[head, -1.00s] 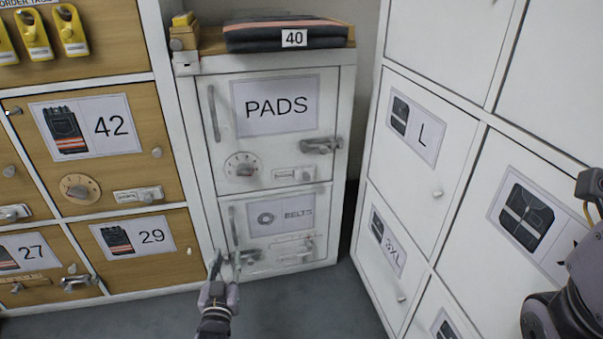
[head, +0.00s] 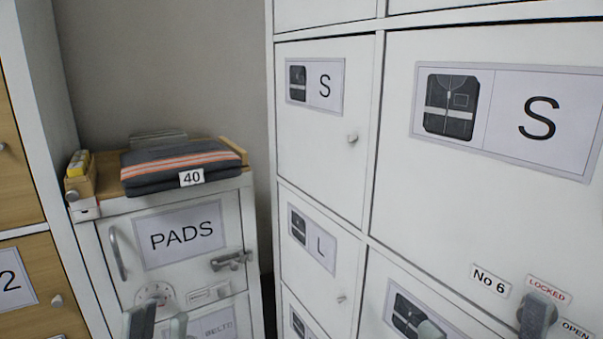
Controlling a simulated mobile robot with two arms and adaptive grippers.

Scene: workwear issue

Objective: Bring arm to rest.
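My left gripper (head: 160,324) shows at the bottom edge of the head view, in front of the lower part of the PADS door (head: 180,240). Its two fingertips are apart with nothing between them; the rest of it is cut off. Neither arm's links show.
White lockers (head: 325,200) with S and L labels fill the right side. A dark grey handle-like shape (head: 537,314) is by the LOCKED and OPEN tags. Folded dark workwear (head: 180,165) tagged 40 lies on the PADS cabinet. Wooden-fronted lockers (head: 40,295) stand at left.

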